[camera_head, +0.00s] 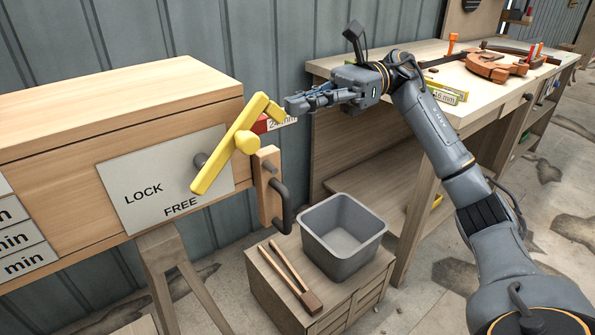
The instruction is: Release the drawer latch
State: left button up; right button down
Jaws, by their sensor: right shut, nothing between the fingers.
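The latch is a yellow lever (222,160) with a round knob, on a white plate (150,178) marked LOCK and FREE on the front of a wooden cabinet (60,130). The lever is tilted, its upper end to the right and its lower end near the word FREE. A wooden block with a dark handle (283,207) is right of the plate. My right gripper (292,104) is shut and empty, with its fingertips close to the lever's upper end. I cannot tell whether they touch. My left gripper is not in view.
A grey bin (343,240) and wooden tongs (288,275) are on a low crate (355,295) below the handle. A workbench (480,100) with clamps and tools stands at the right. A red block with a size label (280,124) is behind the lever.

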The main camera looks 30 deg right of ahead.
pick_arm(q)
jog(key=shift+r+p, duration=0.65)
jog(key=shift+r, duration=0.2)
pick_arm(e)
jog(key=shift+s+a+r, duration=0.1)
jog(key=shift+a+r, duration=0.35)
jog(key=shift+r, duration=0.3)
jog(key=shift+a+r, duration=0.4)
jog(key=shift+r, duration=0.3)
